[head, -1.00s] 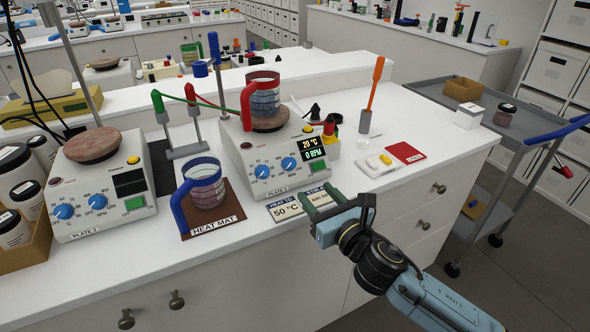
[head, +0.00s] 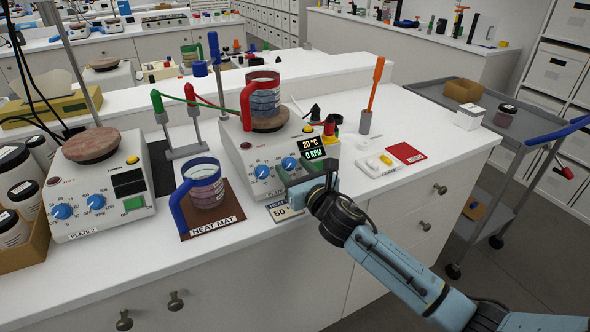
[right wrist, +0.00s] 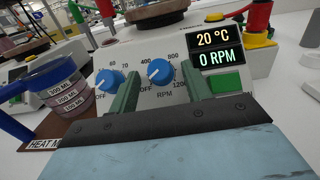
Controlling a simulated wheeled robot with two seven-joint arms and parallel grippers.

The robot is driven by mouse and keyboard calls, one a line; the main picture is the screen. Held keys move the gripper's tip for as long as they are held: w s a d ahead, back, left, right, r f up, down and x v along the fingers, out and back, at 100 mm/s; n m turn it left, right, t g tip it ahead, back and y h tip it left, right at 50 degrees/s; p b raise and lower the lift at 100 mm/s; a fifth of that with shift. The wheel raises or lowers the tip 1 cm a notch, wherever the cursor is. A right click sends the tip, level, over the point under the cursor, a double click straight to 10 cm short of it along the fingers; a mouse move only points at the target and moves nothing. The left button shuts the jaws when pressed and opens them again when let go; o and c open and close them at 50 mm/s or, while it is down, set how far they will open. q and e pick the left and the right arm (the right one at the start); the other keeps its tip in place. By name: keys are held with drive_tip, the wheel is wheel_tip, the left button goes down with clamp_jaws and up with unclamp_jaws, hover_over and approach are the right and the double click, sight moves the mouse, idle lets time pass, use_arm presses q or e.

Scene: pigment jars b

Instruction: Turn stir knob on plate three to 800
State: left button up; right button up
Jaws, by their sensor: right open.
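Plate three (head: 245,158) is a white hotplate with a beaker with a red handle (head: 262,95) on its round top. Its stir knob (head: 289,163) is blue and also shows in the right wrist view (right wrist: 160,72), above the RPM label. Its white mark seems to point toward the OFF side. The display (right wrist: 216,48) reads 20 °C and 0 RPM. My right gripper (head: 301,173) is open at the panel's front. In the right wrist view its green fingers (right wrist: 162,88) stand either side of the stir knob, with gaps showing. My left gripper is not in view.
The heat knob (right wrist: 108,80) sits just left of the left finger. A green switch (right wrist: 226,82) is right of the fingers. A blue-handled beaker (head: 205,184) stands on the heat mat. A card (head: 281,211) lies below my gripper. An orange-handled tool (head: 372,95) stands at right.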

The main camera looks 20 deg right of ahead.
drive_tip(key=c, duration=1)
drive_tip(key=shift+m, duration=0.3)
